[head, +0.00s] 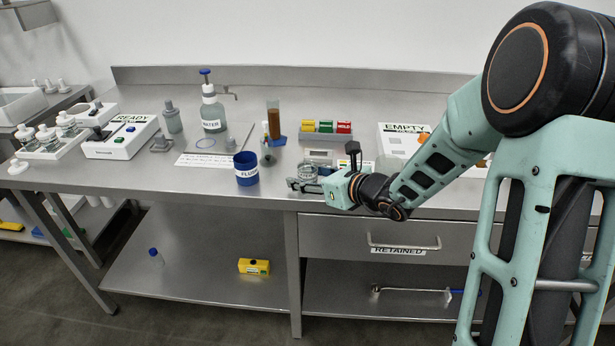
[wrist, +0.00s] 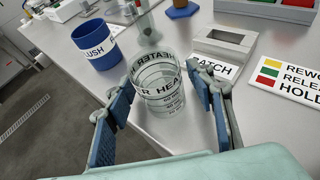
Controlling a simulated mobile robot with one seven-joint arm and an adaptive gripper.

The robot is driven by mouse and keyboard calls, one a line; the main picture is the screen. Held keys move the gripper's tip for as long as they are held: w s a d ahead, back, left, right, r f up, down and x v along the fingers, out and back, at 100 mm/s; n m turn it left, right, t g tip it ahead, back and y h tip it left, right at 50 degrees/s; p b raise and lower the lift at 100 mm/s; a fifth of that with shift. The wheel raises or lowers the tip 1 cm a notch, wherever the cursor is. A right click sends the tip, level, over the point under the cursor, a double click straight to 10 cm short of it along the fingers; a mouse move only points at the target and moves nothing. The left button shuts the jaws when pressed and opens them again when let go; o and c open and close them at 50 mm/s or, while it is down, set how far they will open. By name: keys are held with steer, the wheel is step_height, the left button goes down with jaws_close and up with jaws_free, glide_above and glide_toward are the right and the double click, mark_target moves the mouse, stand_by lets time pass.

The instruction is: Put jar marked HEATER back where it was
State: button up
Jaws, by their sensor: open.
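The clear glass jar marked HEATER (wrist: 160,88) stands upright on the steel bench in the wrist view, its black lettering and ring lines showing. In the head view the jar (head: 308,171) is small and partly hidden by my gripper. My gripper (head: 307,184) is open, low over the bench near its front edge. In the wrist view its blue-padded fingers (wrist: 166,85) stand on either side of the jar. The left finger is very close to the glass, and I cannot tell whether it touches. A gap shows on the right.
A blue FLUSH cup (head: 246,168) stands left of the jar. A BATCH box (wrist: 222,47) is behind it to the right, near a REWORK/RELEASE/HOLD sign (wrist: 291,80). A WATER bottle (head: 213,112) and a READY unit (head: 121,137) are farther left, an EMPTY unit (head: 400,140) right.

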steer(key=p+v, duration=0.1)
steer(key=v, duration=1.1)
steer(key=shift+p, duration=0.3)
